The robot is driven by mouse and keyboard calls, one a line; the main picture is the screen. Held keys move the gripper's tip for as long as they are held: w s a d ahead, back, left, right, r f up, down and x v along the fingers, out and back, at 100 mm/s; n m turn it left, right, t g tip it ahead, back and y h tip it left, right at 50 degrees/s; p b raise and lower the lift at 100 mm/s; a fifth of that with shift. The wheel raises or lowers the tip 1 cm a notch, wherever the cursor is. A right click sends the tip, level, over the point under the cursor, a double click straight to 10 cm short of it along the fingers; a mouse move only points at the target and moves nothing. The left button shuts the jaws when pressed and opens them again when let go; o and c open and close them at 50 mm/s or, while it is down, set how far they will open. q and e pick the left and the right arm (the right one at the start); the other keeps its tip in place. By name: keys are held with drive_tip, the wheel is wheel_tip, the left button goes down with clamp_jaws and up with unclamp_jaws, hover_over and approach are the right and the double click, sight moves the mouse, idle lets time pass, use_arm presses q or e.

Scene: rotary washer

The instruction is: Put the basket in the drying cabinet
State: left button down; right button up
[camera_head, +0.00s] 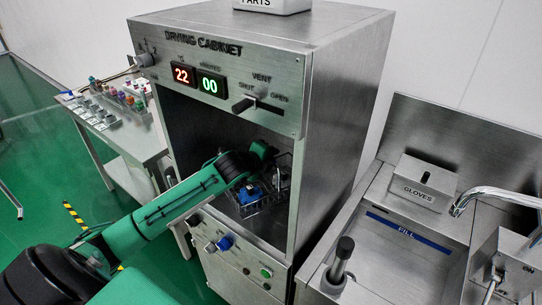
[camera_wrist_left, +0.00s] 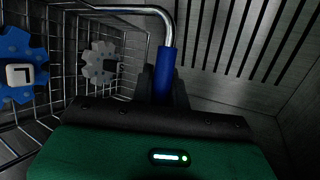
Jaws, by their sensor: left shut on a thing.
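The drying cabinet (camera_head: 335,120) stands in the middle of the head view with its front open; its displays read 22 and 00. The wire basket (camera_head: 262,205) is inside the opening, low down; I cannot tell whether it rests on the cabinet floor. My left gripper (camera_head: 262,155) reaches into the cabinet above the basket. In the left wrist view it (camera_wrist_left: 163,85) is shut on the blue grip of the basket's bent metal handle (camera_wrist_left: 166,58). The basket (camera_wrist_left: 60,95) holds a blue part (camera_wrist_left: 20,68) and a grey toothed part (camera_wrist_left: 100,62). My right gripper is not in view.
A slotted dark wall or rack (camera_wrist_left: 235,35) lies beside the handle. A sink unit with a gloves box (camera_head: 422,185) and tap (camera_head: 490,197) stands right of the cabinet. A side table (camera_head: 110,115) with small parts stands left. A parts box (camera_head: 272,5) sits on top.

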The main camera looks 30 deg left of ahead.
use_arm(q)
drive_tip(key=c, duration=1.4)
unclamp_jaws()
drive_tip(key=shift+s+r, duration=0.1)
drive_tip(key=shift+s, duration=0.25)
drive_tip(key=shift+b+v, duration=1.1)
drive_tip(key=shift+v, duration=4.6)
drive_tip(key=shift+a, duration=0.1)
